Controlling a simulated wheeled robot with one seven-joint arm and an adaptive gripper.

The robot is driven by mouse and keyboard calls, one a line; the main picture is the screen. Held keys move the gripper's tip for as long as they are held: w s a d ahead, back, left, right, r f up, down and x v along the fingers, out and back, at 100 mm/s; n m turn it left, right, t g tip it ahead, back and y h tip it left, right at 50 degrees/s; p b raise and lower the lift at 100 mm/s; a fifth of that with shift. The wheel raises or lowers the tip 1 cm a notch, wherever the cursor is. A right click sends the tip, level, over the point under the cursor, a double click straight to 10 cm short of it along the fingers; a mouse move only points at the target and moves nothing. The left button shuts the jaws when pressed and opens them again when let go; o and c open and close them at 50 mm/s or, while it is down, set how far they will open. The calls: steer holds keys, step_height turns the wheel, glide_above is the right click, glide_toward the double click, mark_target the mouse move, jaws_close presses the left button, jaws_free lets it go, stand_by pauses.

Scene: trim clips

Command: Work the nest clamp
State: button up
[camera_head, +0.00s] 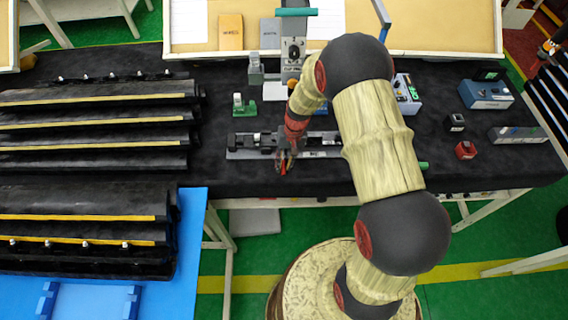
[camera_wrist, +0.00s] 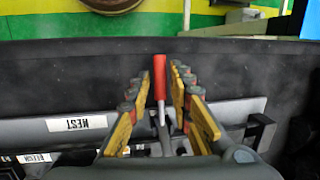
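The nest clamp's red handle (camera_wrist: 159,78) stands in the wrist view, on a grey metal lever (camera_wrist: 164,135). My gripper (camera_wrist: 162,78) has its two yellow fingers on either side of the handle, with a narrow gap showing on both sides. It looks open, around the handle but not pressed on it. A white NEST label (camera_wrist: 77,124), upside down, lies on the grey fixture to the left. In the head view my gripper (camera_head: 286,162) is at the front of the long grey fixture (camera_head: 240,154). My arm hides part of this fixture, and the clamp's base is hidden by my gripper.
The black table (camera_head: 480,178) holds a small green-and-grey device (camera_head: 243,105), a blue box (camera_head: 486,94), a red block (camera_head: 466,150) and a black block (camera_head: 454,122). Long black trim parts (camera_head: 90,140) fill the left. The table's front edge is close to my gripper.

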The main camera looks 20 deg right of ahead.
steer(key=shift+o, duration=0.9)
